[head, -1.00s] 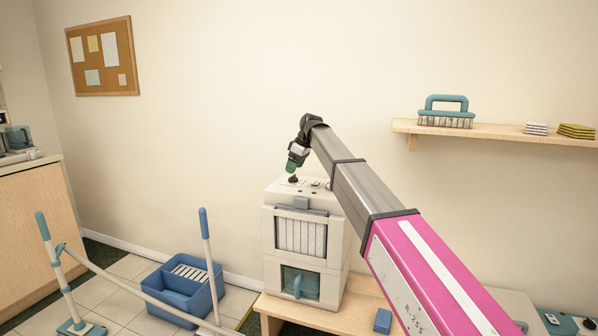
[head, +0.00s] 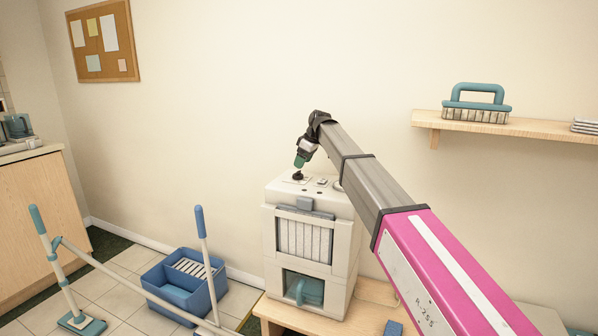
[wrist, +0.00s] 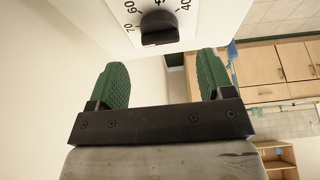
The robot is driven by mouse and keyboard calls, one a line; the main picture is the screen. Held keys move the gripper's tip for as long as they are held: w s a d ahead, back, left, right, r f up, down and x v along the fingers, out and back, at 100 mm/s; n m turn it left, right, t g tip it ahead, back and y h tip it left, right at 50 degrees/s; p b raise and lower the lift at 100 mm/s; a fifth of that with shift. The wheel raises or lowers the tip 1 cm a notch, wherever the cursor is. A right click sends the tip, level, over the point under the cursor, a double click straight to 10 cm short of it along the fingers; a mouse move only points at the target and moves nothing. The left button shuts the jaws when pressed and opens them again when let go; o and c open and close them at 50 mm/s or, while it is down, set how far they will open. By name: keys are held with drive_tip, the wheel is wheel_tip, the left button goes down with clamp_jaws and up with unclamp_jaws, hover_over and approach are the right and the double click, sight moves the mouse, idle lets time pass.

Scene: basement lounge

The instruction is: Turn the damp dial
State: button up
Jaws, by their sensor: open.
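The damp dial (wrist: 159,28) is a black knob on a white panel in the wrist view, with the printed numbers 70, 60 and 40 showing around it. It also shows as a small dark knob (head: 297,175) on top of the white machine (head: 335,214) in the head view. My gripper (wrist: 160,80) is open and empty, its two green fingers wide apart. The dial lies beyond the fingertips, between their lines, and looks apart from them. In the head view my gripper (head: 299,163) points down just above the dial; the exact gap is hard to tell there.
The machine stands on a low wooden bench (head: 366,302) against the wall. A blue mop bucket (head: 182,286) and mop handles stand on the floor at left. A shelf (head: 500,126) with a teal brush (head: 477,105) is on the wall at right.

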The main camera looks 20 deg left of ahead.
sight(298, 172)
drive_tip(key=shift+x, duration=2.55)
drive_tip(key=c, duration=0.9)
